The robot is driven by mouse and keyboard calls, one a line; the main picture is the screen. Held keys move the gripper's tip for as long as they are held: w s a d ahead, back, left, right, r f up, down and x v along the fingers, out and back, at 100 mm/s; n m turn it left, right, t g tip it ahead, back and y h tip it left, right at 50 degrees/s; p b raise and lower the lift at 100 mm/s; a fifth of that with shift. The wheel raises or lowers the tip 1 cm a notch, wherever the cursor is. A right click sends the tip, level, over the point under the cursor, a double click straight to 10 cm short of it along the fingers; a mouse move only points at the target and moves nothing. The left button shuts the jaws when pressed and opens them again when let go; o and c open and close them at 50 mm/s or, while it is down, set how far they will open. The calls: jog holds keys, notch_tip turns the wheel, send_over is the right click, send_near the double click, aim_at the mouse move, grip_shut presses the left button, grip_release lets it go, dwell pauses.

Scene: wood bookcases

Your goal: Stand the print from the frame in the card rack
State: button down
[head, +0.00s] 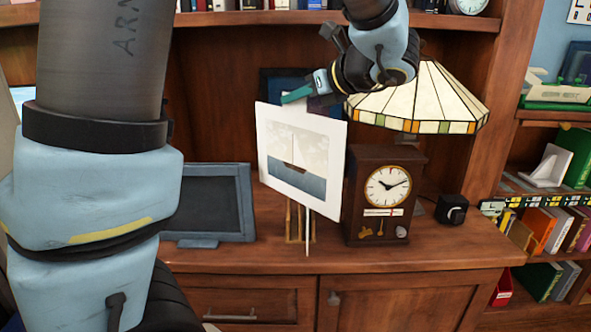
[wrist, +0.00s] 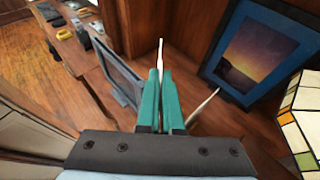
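The print (head: 297,160), a white-bordered picture of a sailing boat, stands roughly upright above the desk in the head view. My gripper (head: 293,97) has its teal fingers together at the print's top edge; the fingers also show close together in the wrist view (wrist: 161,98). The card rack (head: 293,225), with thin tan uprights, shows below the print, which hides its upper part. I cannot tell whether the print's lower edge is inside the rack. The dark blue frame (head: 214,200) stands empty on the desk to the left.
A mantel clock (head: 383,230) stands just right of the print, with a stained-glass lamp (head: 430,95) behind it. A sunset picture in a dark blue frame (wrist: 262,52) leans behind. A small black object (head: 452,210) sits further right. The front strip of the desk (head: 270,262) is clear.

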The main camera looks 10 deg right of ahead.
aim_at(294, 175)
notch_tip(294, 175, down, 16)
jog(key=shift+f+p, duration=0.25)
jog(key=shift+p, duration=0.5)
jog(key=shift+f, duration=0.2)
jog(key=shift+f+b, duration=0.45)
jog(key=shift+f, duration=0.2)
jog(key=c, duration=1.1)
grip_release()
jog(key=shift+r, duration=0.1)
